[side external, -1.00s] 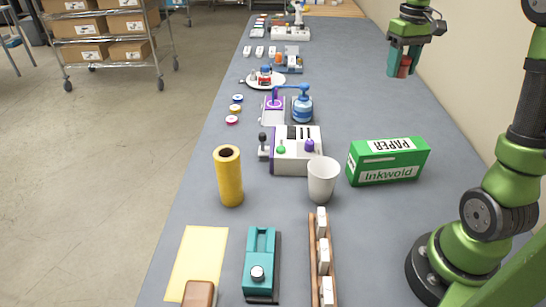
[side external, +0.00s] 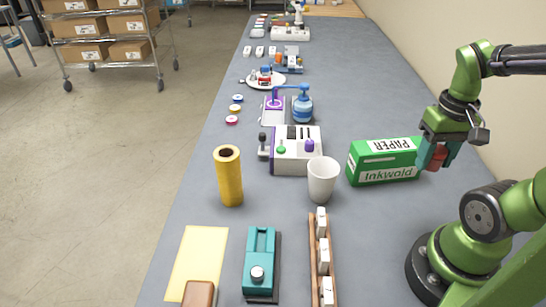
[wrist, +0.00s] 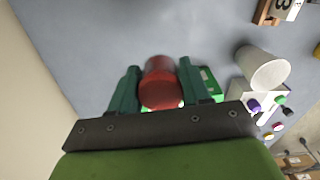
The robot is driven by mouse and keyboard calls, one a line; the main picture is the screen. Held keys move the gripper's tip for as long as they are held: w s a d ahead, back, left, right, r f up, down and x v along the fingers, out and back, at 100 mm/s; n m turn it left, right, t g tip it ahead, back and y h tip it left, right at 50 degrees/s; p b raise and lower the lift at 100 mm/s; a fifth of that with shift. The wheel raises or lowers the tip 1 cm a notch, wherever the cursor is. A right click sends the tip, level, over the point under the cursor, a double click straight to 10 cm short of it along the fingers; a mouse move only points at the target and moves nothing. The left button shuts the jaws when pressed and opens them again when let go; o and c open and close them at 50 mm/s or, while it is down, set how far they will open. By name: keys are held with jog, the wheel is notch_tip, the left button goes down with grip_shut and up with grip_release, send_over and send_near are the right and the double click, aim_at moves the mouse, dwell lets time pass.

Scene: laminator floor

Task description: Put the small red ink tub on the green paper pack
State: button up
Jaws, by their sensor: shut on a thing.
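My gripper (side external: 438,156) is shut on the small red ink tub (side external: 437,158), which shows between the teal fingers. In the wrist view the red tub (wrist: 160,84) sits between the two fingertips (wrist: 158,88). The green paper pack (side external: 385,163), marked PAPER and Inkwold, lies on the bench to the left of my gripper. In the side view my gripper overlaps the pack's right end; I cannot tell whether they touch.
A white cup (side external: 322,181) stands left of the pack, with a white and purple machine (side external: 290,158) behind it. A yellow roll (side external: 229,178), a teal device (side external: 260,262) and a wooden rack with white blocks (side external: 313,250) are nearer the camera. The bench behind the pack is clear.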

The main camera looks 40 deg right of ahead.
send_over(392, 146)
jog(key=shift+s+f, duration=0.15)
jog(key=shift+f, duration=0.5)
jog(key=shift+w+d+f, duration=0.1)
jog(key=shift+w+f, duration=0.1)
jog(key=shift+f, duration=1.55)
jog(key=shift+f, duration=0.15)
jog(key=o, duration=1.1)
jog(key=shift+c, duration=0.2)
notch_tip(392, 146, up, 12)
jog(key=s+a+r+n+t+y, duration=0.1)
jog(key=a+t, duration=0.6)
jog(key=a, duration=1.2)
jog(key=shift+s+a+n+y, duration=0.2)
jog(key=shift+s+n+y, duration=0.4)
jog(key=shift+n, duration=0.5)
